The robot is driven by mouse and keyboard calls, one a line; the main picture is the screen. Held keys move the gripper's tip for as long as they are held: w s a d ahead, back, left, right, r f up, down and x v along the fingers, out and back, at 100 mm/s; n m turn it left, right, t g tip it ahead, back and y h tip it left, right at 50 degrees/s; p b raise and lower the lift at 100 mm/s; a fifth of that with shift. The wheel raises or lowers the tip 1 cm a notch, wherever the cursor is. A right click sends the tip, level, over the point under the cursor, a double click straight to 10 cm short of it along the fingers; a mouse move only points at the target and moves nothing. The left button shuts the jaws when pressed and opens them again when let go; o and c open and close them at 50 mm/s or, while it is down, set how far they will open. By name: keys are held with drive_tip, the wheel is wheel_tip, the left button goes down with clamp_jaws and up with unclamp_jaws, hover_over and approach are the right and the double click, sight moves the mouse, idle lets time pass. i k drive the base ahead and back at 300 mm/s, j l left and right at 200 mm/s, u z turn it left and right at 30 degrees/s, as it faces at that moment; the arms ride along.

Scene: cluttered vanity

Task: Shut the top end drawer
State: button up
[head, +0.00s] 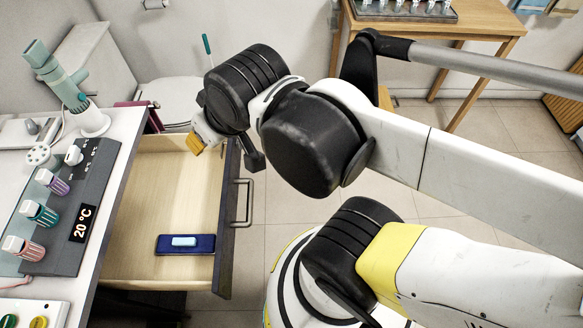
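The top end drawer (165,215) is pulled out from the white vanity at the left. Its box is pale wood, and its dark front (226,240) faces right with a grey bar handle (243,203) on it. A dark blue case (205,244) with a light blue piece on top lies inside near the drawer's lower end. My gripper (207,146) is over the drawer's far end, near the top of its front and beyond the handle. My wrist hides much of it, and its finger gap does not show. I cannot tell whether it touches the drawer.
The vanity top (112,150) holds a dark control panel (72,215) with several knobs and a teal-and-white device (75,95). A toilet (172,98) stands behind the drawer. A wooden table (480,25) is at the back right. Tiled floor is open right of the drawer.

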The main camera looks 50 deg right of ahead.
sight(169, 189)
drive_tip(key=k+l+z, duration=0.15)
drive_tip(key=k, duration=0.35)
drive_tip(key=k+l+z, duration=0.1)
drive_tip(key=k+l, duration=0.2)
drive_tip(key=k, duration=0.2)
